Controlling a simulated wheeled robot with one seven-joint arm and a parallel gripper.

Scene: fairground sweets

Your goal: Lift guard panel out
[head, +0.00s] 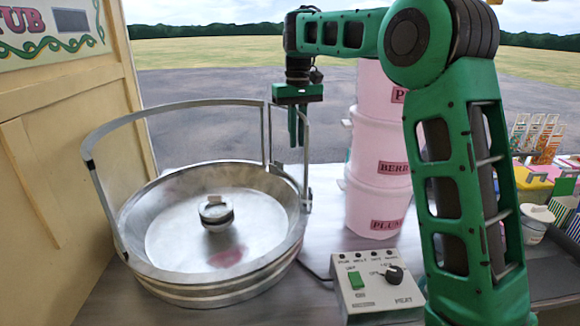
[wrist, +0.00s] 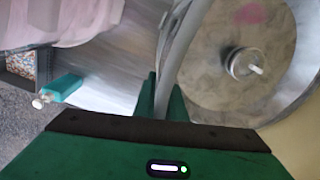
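A round metal bowl (head: 160,268) with a spinner head (head: 216,212) stands on the counter; the wrist view also shows the spinner head (wrist: 243,65). A curved grey rail (head: 150,117) on posts runs around the bowl's left and back. At its back right, a short framed section (head: 269,135) looks like the guard panel; its face is clear or hard to see. My gripper (head: 298,140) points down at this section's top edge. In the wrist view a curved grey edge (wrist: 181,52) runs to the fingers (wrist: 162,90), which look close together around or beside it. Contact is unclear.
Stacked pink tubs (head: 375,178) stand right of the bowl, close to my arm. A control box (head: 376,285) with a green switch and dark knob sits in front. A wooden wall (head: 50,170) closes the left side. Coloured containers (head: 540,175) stand at far right.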

